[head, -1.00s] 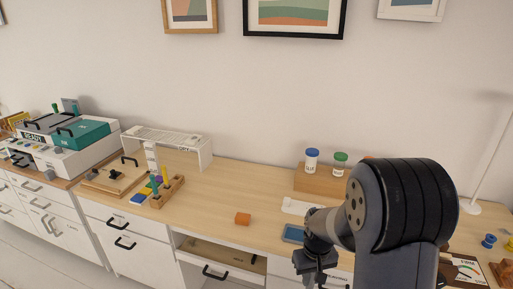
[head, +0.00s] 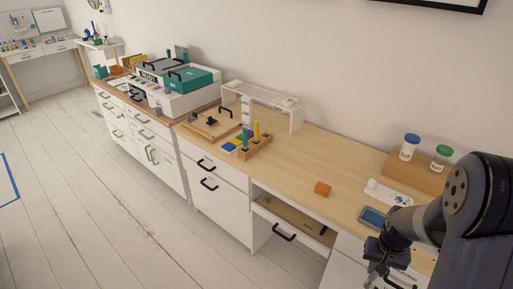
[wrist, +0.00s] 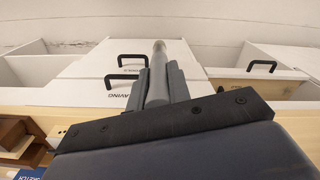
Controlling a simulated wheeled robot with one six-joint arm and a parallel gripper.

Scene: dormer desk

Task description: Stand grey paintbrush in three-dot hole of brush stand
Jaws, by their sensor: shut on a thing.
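A grey rod-like thing, which I take to be the grey paintbrush (wrist: 158,76), is between the two dark fingers of my gripper (wrist: 160,72) in the wrist view. My gripper is shut on it, and its rounded pale end points away from the camera. In the head view my gripper (head: 377,272) hangs at the lower right, in front of the desk edge; the brush cannot be made out clearly there. A wooden stand (head: 259,149) holding upright teal and yellow pieces is on the desk, well left of my gripper. It may be the brush stand; its dot marks are too small to read.
Two jars stand on a wooden riser (head: 415,172). A white shelf (head: 266,99) stands behind the stand. The drawer (head: 290,222) appears partly open.

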